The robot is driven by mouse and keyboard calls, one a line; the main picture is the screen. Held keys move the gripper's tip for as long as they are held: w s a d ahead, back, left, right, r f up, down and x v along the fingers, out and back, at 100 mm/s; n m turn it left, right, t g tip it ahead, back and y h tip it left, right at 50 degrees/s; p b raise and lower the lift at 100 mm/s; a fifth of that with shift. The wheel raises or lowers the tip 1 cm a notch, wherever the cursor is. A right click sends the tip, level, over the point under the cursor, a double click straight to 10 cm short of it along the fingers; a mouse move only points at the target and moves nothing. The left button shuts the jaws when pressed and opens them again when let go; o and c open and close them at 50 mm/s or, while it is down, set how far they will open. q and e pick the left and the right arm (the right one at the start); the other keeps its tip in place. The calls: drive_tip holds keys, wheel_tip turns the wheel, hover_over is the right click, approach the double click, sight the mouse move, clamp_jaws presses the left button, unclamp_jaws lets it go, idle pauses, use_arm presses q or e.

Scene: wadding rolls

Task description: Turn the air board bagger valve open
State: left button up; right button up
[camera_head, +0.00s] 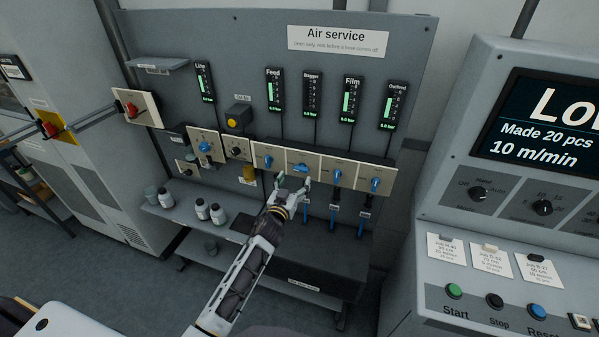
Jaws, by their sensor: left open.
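The grey air board (255,60) carries a row of valves with blue handles on a beige strip. The bagger valve (300,168) is second from left, below the Bagger gauge (312,92). Its blue handle lies roughly crosswise, while the feed valve (267,160), film valve (337,174) and outfeed valve (375,184) have handles that look more upright. My left gripper (294,180) is open just below and in front of the bagger valve, fingers pointing up at it. Contact with the handle cannot be told. My right gripper is not in view.
Gauges for Line (204,82), Feed (274,90), Film (350,100) and Outfeed (394,105) hang above. A shelf (170,213) with several small bottles is at lower left. A control console (455,150) stands close on the right.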

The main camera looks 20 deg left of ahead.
sight(300, 171)
use_arm(q)
drive_tip(key=shift+w+d, duration=0.1)
drive_tip(key=shift+w, duration=2.95)
drive_tip(key=shift+c, duration=0.4)
drive_tip(key=c, duration=0.9)
